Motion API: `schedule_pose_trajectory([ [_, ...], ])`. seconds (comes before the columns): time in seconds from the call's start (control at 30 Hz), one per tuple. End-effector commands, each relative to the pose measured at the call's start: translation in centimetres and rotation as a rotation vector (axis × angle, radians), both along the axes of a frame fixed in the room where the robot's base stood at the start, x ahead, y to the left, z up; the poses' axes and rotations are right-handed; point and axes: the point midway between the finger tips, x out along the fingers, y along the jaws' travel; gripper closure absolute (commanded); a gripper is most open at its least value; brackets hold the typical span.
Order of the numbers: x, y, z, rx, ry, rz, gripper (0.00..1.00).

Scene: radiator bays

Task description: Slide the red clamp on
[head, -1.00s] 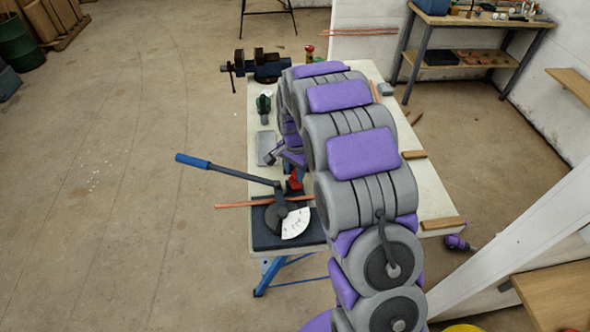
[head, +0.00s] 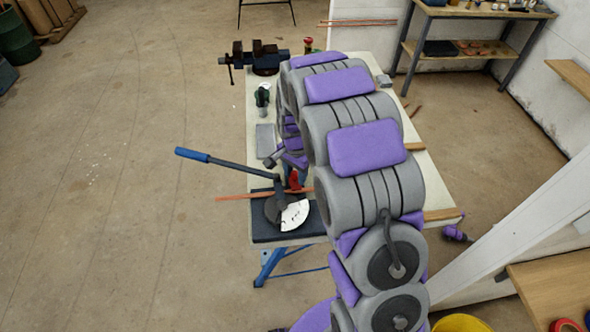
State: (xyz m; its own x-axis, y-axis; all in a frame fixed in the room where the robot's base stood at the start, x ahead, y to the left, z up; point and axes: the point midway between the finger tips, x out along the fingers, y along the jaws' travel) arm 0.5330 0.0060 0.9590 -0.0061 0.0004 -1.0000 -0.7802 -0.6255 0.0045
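A small red piece (head: 294,180), which looks like the red clamp, shows beside the pipe bender, partly hidden by my arm. A copper pipe (head: 240,196) lies across the bender (head: 278,208), and its left end sticks out past the table edge. The bender has a blue-handled lever (head: 192,155) and a white scale plate. My gripper (head: 291,166) is low over the table, just behind the red piece in the picture. My arm hides much of it, and I cannot tell whether its fingers touch the clamp.
The pale worktable (head: 266,115) carries a dark vise (head: 262,58) at its far end, a green-handled tool (head: 262,96) and a grey block (head: 265,138). A white post (head: 510,240) and a yellow bucket (head: 460,323) stand at right.

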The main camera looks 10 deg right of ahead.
Motion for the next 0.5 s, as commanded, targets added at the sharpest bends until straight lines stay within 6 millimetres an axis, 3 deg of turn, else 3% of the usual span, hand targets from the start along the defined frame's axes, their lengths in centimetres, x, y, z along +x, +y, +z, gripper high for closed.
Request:
schedule_pose_trajectory([
  [0.13,0.2,0.0,0.0,0.000,-0.003,0.000,0.43],
  [0.37,0.3,0.0,0.1,0.000,-0.004,0.000,0.43],
  [0.5,0.4,0.0,1.1,-0.001,-0.008,0.000,0.43],
])
